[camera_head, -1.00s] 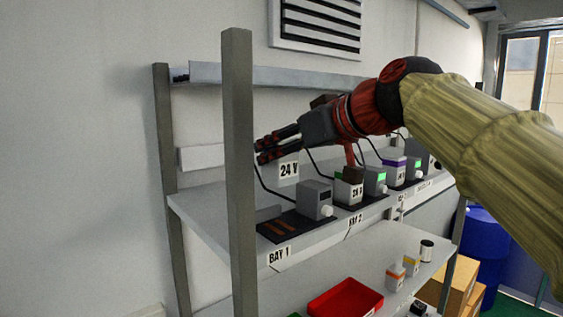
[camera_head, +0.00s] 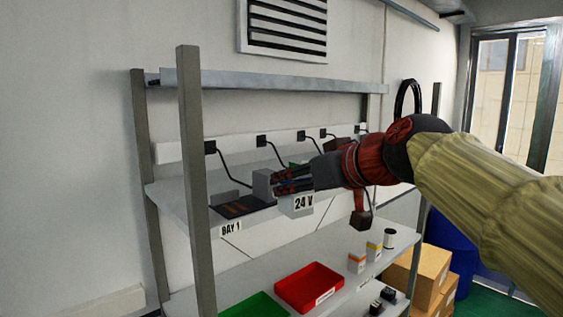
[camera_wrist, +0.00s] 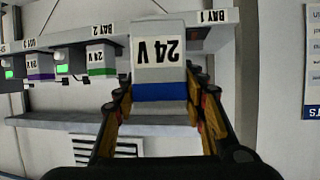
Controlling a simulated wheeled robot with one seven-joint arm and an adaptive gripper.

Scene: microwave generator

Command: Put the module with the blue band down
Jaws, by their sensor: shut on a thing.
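The module with the blue band is a pale grey block labelled 24 V (camera_head: 301,206). In the wrist view the module (camera_wrist: 160,70) appears upside down, its blue band close to the fingers. My gripper (camera_head: 280,184) is shut on it, with a finger on each side in the wrist view (camera_wrist: 162,95). In the head view the module hangs in front of the upper shelf (camera_head: 250,222), right of the BAY 1 label (camera_head: 231,229). A dark pad with orange strips (camera_head: 243,206) lies bare at BAY 1. My gripper partly hides the other bays.
A grey box (camera_head: 263,184) stands beside the pad. Modules with green (camera_wrist: 101,58) and purple (camera_wrist: 40,67) bands stand on the shelf. A near shelf post (camera_head: 192,180) rises at left. The lower shelf holds a red tray (camera_head: 309,287), a green tray (camera_head: 255,306) and small boxes.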

